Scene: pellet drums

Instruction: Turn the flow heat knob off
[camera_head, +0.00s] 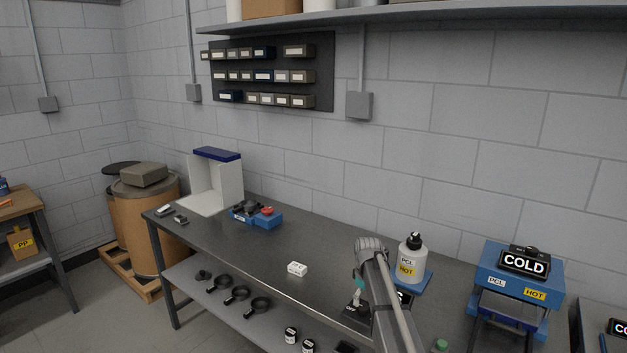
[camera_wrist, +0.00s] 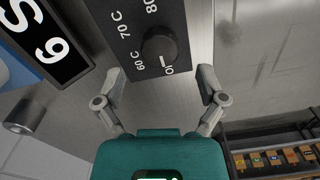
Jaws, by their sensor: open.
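The knob (camera_wrist: 159,47) is round and black on a dark panel (camera_wrist: 180,15) in the wrist view. White labels for 60 C, 70 C and 80 run around its left and upper side. A short white line shows on the lower part of the knob, close to a white mark below it that I cannot read surely. My gripper (camera_wrist: 160,74) is open, its fingers apart on the left and right just below the knob, touching nothing that I can see.
A black sign (camera_wrist: 50,42) with white characters stands left of the panel. A blue stand (camera_head: 513,283) with a COLD sign is at right.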

